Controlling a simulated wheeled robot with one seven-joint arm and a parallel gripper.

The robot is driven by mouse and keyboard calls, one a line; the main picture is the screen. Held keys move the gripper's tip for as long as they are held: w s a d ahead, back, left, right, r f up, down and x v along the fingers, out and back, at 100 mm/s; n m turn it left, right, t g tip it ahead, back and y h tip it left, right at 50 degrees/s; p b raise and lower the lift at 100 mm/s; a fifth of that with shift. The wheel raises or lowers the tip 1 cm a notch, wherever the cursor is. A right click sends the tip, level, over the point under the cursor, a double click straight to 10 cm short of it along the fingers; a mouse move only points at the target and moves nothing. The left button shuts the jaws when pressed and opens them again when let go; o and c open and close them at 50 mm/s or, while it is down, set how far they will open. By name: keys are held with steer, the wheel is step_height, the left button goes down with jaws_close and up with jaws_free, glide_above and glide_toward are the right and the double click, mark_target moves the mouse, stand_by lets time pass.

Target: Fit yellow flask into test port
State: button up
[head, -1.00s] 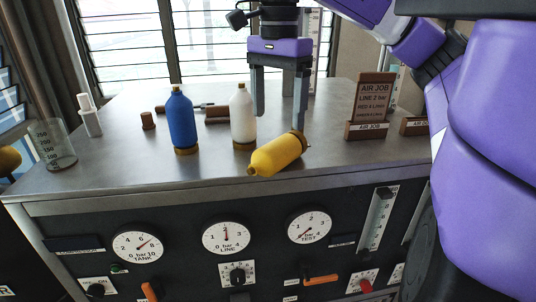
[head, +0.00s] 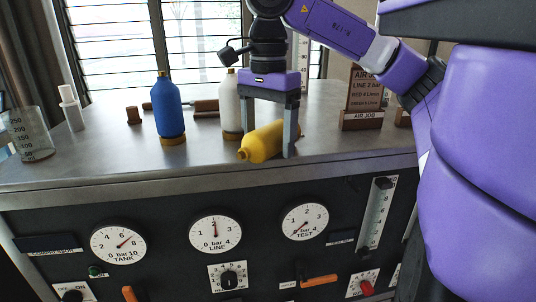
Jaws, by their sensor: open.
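The yellow flask (head: 262,143) lies on its side on the steel bench top, its narrow end towards the lower left. My gripper (head: 268,146) points down at it with its jaws open. One finger shows behind the flask's left part and the other in front of its right end. I cannot tell whether the fingers touch it. The test gauge (head: 305,222), marked TEST, is on the dark front panel below. I cannot make out a test port in this view.
A blue flask (head: 169,110) stands upright to the left, and a white flask (head: 230,110) stands just behind my gripper. A beaker (head: 33,135) and a white bottle (head: 70,108) are at far left. A wooden sign (head: 362,100) stands at right. The bench's front left is clear.

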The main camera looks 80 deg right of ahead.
steer(key=shift+f+b, duration=0.35)
steer(key=shift+f, duration=0.05)
steer(key=shift+r, duration=0.1)
steer(key=shift+c, duration=0.5)
jaws_close()
